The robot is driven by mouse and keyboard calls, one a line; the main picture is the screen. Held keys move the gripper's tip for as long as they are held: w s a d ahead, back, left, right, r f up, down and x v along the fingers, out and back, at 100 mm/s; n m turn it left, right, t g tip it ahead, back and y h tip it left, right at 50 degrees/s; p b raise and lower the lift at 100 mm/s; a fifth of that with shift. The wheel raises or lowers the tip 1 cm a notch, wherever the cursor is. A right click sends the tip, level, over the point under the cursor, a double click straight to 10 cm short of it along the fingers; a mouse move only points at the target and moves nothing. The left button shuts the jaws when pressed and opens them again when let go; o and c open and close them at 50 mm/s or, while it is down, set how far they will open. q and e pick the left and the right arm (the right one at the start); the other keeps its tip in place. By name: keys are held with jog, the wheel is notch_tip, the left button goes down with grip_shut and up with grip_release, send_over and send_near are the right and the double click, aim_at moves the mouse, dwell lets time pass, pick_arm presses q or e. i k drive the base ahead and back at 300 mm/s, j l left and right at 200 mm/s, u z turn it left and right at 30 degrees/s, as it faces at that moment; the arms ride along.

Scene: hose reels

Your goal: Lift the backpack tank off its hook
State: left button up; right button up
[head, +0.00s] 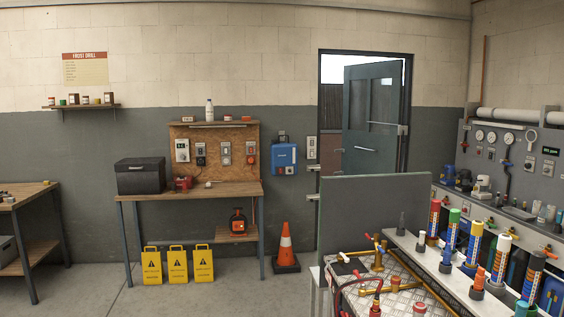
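A blue box-shaped unit (284,158), which looks like the backpack tank, hangs on the grey lower wall between the workbench and the doorway. A small dark fitting shows just above it, perhaps its hook; it is too small to tell. Some pale markings and a thin line show on the unit's front and side. Neither of my grippers is in the head view.
An orange traffic cone (286,247) stands on the floor below the blue unit. A workbench (230,190) with a black case (140,175) is to its left, with yellow signs (177,265) below. A grey partition (370,220) and cluttered bench are right. The door (370,120) is open.

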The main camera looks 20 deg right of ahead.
aim_at(283, 156)
jog(key=i+j+z, duration=0.1)
jog(key=i+z, duration=0.35)
jog(key=i, duration=1.95)
jog(key=i+z, duration=0.1)
jog(key=i, duration=1)
jog(key=i+j, duration=0.2)
jog(key=i, duration=0.9)
jog(key=i+l+z, duration=0.1)
jog(key=i+z, duration=0.3)
jog(key=i+j+z, duration=0.1)
jog(key=i+z, duration=0.3)
jog(key=i, duration=0.25)
jog(key=i+j+z, duration=0.25)
jog(key=i+z, duration=0.2)
jog(key=i+l+z, duration=0.15)
jog(key=i, duration=0.3)
jog(key=i+l+z, duration=0.1)
jog(key=i+l, duration=0.15)
jog(key=i, duration=0.25)
jog(key=i+l+z, duration=0.15)
jog(key=i, duration=0.35)
jog(key=i+l+u, duration=0.1)
jog(key=u, duration=0.35)
jog(key=i+l+u, duration=0.25)
jog(key=u, duration=0.2)
jog(key=i+l+u, duration=0.2)
jog(key=u, duration=0.25)
jog(key=l+u, duration=0.45)
jog(key=i+l+u, duration=0.15)
jog(key=u, duration=0.3)
